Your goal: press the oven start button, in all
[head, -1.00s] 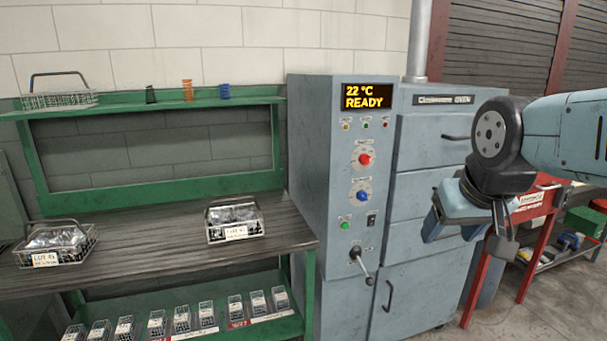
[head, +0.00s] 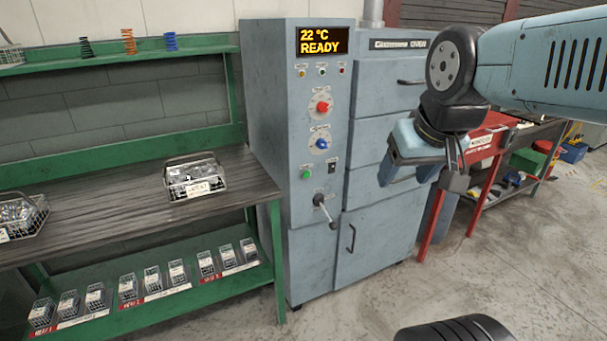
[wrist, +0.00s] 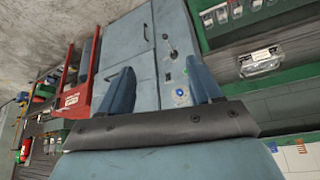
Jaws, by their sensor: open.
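The oven (head: 300,110) is a grey-blue cabinet in the middle of the head view. Its display (head: 322,41) reads 22 °C READY. Below it are small lamps, a red knob (head: 322,107), a blue knob (head: 321,144), a green button (head: 306,174), a black switch (head: 332,168) and a lever (head: 325,211). The button labels are too small to read. My gripper (head: 420,165) is open and empty, in front of the oven's right side, apart from the panel. In the wrist view, my gripper's two fingers (wrist: 160,88) stand apart, with the oven (wrist: 130,40) beyond them.
A green bench (head: 100,195) on the left holds wire baskets (head: 195,178), with several small labelled boxes on its lower shelf. Springs (head: 129,41) stand on its upper shelf. A red-framed table (head: 480,160) stands to the right. The floor before the oven is clear.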

